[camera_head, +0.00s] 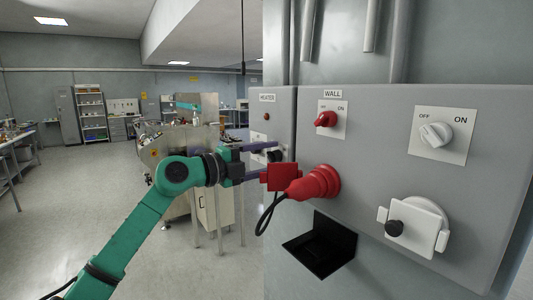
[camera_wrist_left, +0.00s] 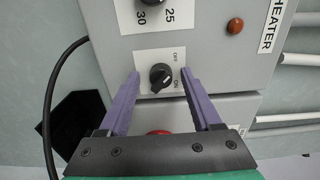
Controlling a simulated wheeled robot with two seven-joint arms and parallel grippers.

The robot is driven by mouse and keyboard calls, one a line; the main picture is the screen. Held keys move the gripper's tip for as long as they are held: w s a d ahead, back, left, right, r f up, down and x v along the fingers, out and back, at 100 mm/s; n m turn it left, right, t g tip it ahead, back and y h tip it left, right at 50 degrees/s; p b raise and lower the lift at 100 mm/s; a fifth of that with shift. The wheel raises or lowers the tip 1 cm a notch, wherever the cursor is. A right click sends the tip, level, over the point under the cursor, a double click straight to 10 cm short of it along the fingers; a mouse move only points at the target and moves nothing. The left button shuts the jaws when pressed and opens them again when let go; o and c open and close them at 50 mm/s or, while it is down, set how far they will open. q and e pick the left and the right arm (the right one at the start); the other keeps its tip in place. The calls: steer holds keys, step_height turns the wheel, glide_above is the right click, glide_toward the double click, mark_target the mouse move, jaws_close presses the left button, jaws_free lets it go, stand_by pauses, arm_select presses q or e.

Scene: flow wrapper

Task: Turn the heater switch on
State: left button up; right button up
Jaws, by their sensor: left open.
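The heater switch is a small black knob on a white plate; it shows in the left wrist view (camera_wrist_left: 160,77), with OFF and ON printed beside it. Its pale mark seems to lean toward OFF. In the head view the heater knob (camera_head: 275,155) is partly hidden by my left gripper (camera_head: 268,161). That gripper is open, its purple fingers reaching toward the heater panel. In the wrist view the left gripper's fingertips (camera_wrist_left: 160,76) lie on either side of the knob, with gaps visible; I cannot tell the remaining depth. My right gripper is not in view.
The HEATER box (camera_head: 258,107) has a red-brown lamp (camera_wrist_left: 235,25). Beside it, the WALL panel carries a red switch (camera_head: 326,118), a red plug (camera_head: 312,184) with a black cable, a white switch (camera_head: 435,135) and a white socket (camera_head: 412,230). A black bracket (camera_head: 320,245) juts out below.

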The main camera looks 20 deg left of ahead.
arm_select(q)
steer(key=shift+s, duration=0.1)
jaws_close()
steer(key=shift+m, duration=0.4)
steer(key=m+b, duration=0.3)
steer(key=m, duration=0.9)
steer(key=shift+f+m, duration=0.15)
steer(key=shift+m, duration=0.25)
steer(key=shift+m+b, duration=0.6)
steer(key=shift+m, duration=1.6)
